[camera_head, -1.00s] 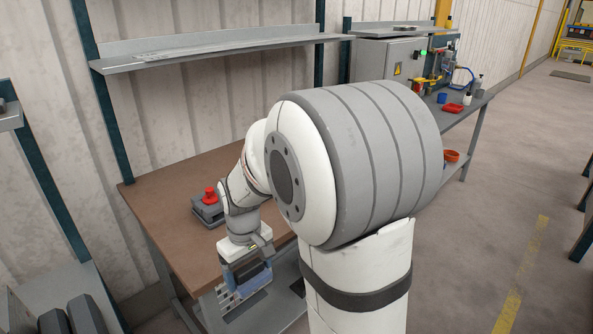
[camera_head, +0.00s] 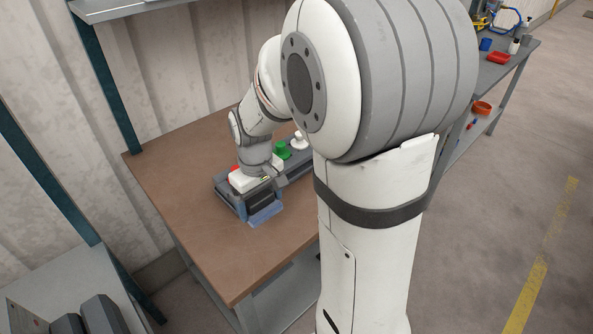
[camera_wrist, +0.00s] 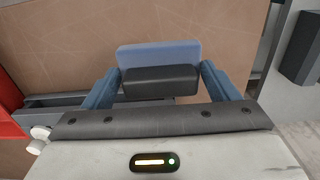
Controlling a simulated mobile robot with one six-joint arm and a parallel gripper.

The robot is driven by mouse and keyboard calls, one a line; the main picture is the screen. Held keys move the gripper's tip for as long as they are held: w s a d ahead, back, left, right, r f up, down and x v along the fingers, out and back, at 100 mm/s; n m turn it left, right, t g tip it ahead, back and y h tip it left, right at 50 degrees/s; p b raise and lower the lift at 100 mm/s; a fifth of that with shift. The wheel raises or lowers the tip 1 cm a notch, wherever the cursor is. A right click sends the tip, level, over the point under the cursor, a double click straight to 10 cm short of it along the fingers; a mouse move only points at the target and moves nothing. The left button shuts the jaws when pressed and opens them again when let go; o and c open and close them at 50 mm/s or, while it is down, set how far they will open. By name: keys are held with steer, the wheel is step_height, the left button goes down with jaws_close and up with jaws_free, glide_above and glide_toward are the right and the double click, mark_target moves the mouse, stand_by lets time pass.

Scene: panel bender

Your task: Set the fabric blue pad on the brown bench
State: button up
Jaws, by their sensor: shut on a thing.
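My gripper (camera_head: 256,198) is over the brown bench (camera_head: 190,222), pointing down. In the wrist view my gripper (camera_wrist: 159,78) has its two blue fingers on either side of a dark block, shut on the blue pad (camera_wrist: 158,53). The pad shows as a flat light-blue face next to that dark block. In the head view the blue pad (camera_head: 264,215) shows just below the gripper, low over the bench top. I cannot tell whether it touches the bench. My wrist hides part of it.
The bench top is clear at the front and left. A grey shelf (camera_head: 115,8) hangs above. Another table (camera_head: 510,65) with small items stands at the right.

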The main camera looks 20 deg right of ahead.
mark_target(260, 199)
step_height(260, 199, down, 8)
steer(key=shift+a+f, duration=0.1)
steer(key=shift+s, duration=0.1)
steer(key=shift+f, duration=0.1)
steer(key=o, duration=0.9)
step_height(260, 199, up, 12)
steer(key=shift+r, duration=0.15)
steer(key=s+r+m+t, duration=0.1)
steer(key=s, duration=0.3)
steer(key=s+r+m+t, duration=0.1)
steer(key=s+r, duration=0.1)
steer(key=s, duration=0.3)
steer(key=s+r+m+t, duration=0.1)
steer(key=s+r, duration=0.1)
steer(key=s, duration=0.2)
steer(key=shift+s+d+m, duration=0.2)
steer(key=shift+s+m, duration=0.05)
steer(key=shift+m, duration=0.05)
